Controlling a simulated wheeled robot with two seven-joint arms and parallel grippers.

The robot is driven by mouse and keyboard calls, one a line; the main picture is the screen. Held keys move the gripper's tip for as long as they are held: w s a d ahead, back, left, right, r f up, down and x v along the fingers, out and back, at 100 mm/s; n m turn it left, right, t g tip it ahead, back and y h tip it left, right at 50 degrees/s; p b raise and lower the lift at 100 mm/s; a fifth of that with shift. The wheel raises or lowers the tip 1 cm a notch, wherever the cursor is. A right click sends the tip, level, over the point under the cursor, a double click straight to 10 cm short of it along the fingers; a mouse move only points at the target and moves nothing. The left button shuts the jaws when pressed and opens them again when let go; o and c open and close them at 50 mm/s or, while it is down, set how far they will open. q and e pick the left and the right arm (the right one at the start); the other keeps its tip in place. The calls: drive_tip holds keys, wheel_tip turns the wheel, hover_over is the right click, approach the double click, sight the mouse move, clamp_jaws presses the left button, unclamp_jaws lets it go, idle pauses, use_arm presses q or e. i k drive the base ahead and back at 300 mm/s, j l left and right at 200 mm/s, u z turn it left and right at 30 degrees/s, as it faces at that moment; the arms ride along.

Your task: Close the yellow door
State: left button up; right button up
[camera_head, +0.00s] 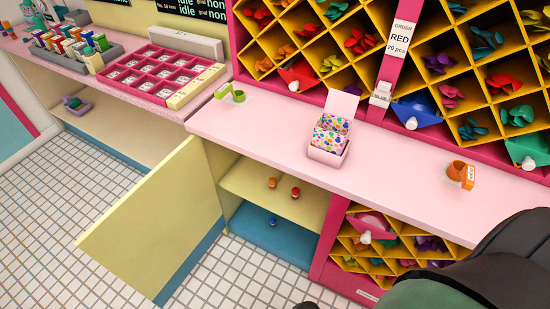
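The yellow door (160,220) of the low cabinet stands wide open. It swings out to the left over the tiled floor, hinged at the left side of the opening. The cabinet (250,185) shows a yellow shelf and a blue bottom, with a few small round items inside. Neither gripper shows in the head view. A dark and green rounded shape at the lower right looks like part of my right arm.
The pink counter (400,185) above carries a patterned box (330,137), a green tape roll (232,93) and an orange one (459,173). Balloon racks stand behind and right of the cabinet. White tiled floor (70,190) is free left of the door.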

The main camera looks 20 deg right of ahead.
sight(154, 237)
drive_tip(key=j+z, duration=0.15)
drive_tip(key=z, duration=0.6)
drive_tip(key=j+z, duration=0.25)
drive_tip(key=j, duration=0.2)
drive_tip(key=k+j+z, duration=0.25)
drive_tip(key=j, duration=0.2)
drive_tip(key=j+z, duration=0.25)
drive_tip(key=j, duration=0.2)
drive_tip(key=k+j+z, duration=0.25)
drive_tip(key=j, duration=0.15)
drive_tip(key=k+j+z, duration=0.25)
drive_tip(key=j, duration=0.15)
drive_tip(key=i, duration=0.1)
